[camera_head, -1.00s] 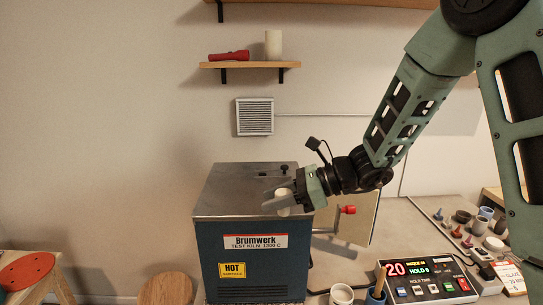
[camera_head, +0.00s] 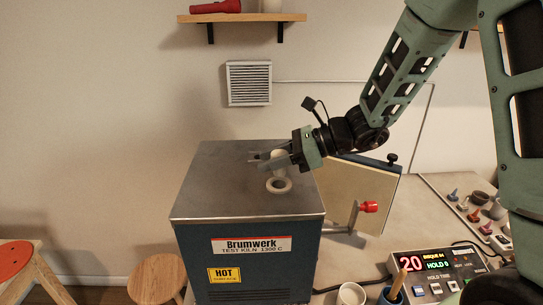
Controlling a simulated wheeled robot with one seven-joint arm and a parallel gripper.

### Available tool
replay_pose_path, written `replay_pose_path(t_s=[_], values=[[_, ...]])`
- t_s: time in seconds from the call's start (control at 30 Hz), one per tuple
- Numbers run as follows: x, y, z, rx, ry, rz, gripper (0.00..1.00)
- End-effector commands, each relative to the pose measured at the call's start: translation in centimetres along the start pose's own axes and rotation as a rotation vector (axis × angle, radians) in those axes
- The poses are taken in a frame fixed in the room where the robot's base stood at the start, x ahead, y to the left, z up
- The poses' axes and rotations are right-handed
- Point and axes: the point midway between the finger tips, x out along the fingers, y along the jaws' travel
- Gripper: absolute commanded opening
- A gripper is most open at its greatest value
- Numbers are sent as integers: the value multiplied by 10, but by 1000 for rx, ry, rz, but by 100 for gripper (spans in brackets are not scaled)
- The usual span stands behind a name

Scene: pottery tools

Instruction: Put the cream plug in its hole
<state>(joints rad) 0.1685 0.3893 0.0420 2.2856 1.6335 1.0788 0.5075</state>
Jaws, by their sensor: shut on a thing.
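The cream plug (camera_head: 279,156) is in my gripper (camera_head: 272,161), between its fingers, above the top of the blue kiln (camera_head: 218,175). A pale ring with a darker centre (camera_head: 279,185) lies on the kiln top, just below the plug in the picture; it looks like the rim of the hole. The plug appears upright and slightly behind the ring's centre. The fingers hide part of the plug, and I cannot tell whether its lower end touches the ring.
The kiln's open door (camera_head: 352,190) with a red-ended handle (camera_head: 369,207) stands at the right. A controller box (camera_head: 433,270) and cups (camera_head: 350,294) are on the table. A shelf (camera_head: 243,18) and vent (camera_head: 249,83) are on the wall. The kiln's left top is clear.

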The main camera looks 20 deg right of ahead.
Motion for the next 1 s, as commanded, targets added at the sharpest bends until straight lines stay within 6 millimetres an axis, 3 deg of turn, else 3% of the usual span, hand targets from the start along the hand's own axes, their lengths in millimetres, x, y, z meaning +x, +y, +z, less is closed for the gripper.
replay_pose_path(t_s=[0.33,1.0], values=[[14,0,-34,1,0,0,12],[15,0,-36,0,0,0,12]])
